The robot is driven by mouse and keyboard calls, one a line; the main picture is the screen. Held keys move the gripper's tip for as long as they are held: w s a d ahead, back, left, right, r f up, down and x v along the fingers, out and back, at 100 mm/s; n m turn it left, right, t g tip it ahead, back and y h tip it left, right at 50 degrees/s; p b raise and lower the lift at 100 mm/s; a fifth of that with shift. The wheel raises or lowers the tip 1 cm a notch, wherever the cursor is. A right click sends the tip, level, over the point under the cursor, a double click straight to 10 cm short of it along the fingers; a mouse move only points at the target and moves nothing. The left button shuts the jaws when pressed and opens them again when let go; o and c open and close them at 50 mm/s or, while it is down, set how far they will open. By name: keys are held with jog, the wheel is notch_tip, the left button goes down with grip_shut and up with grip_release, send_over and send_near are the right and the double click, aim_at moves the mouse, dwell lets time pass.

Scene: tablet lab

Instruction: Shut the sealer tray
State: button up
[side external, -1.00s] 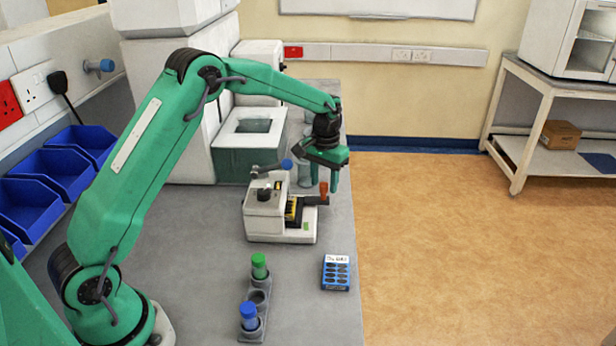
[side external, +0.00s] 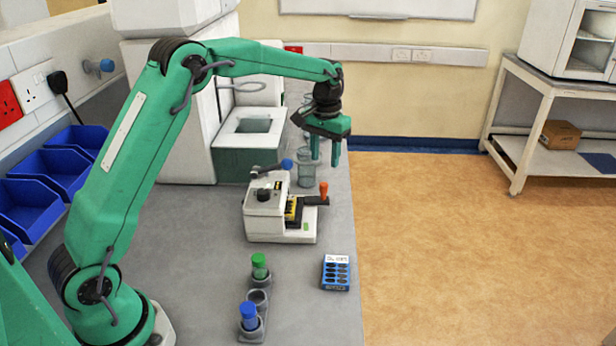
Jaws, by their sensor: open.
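The sealer (side external: 266,217) is a small cream machine with a black knob on top and a lever ending in a blue ball (side external: 287,164). Its dark tray (side external: 296,212) with yellow markings sticks out on the right side. The tray's handle has an upright orange knob (side external: 323,189). My gripper (side external: 325,160) is open and empty, its green fingers pointing down above and behind the orange knob, apart from it. How far the tray is drawn out is hard to judge at this size.
A glass jar (side external: 305,172) stands behind the sealer. A blue blister pack (side external: 336,272) lies in front. A grey rack (side external: 258,302) holds a green-capped and a blue-capped vial. The bench's right edge runs close to the tray handle. Bare bench lies left of the sealer.

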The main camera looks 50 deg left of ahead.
aim_at(324, 184)
dwell(0.4)
jog(key=m, duration=0.6)
jog(key=shift+f, duration=0.15)
jog(key=m, duration=0.4)
jog(key=shift+f+m, duration=0.1)
jog(key=shift+m, duration=1.6)
jog(key=shift+f, duration=0.15)
jog(key=shift+f, duration=3.8)
grip_shut()
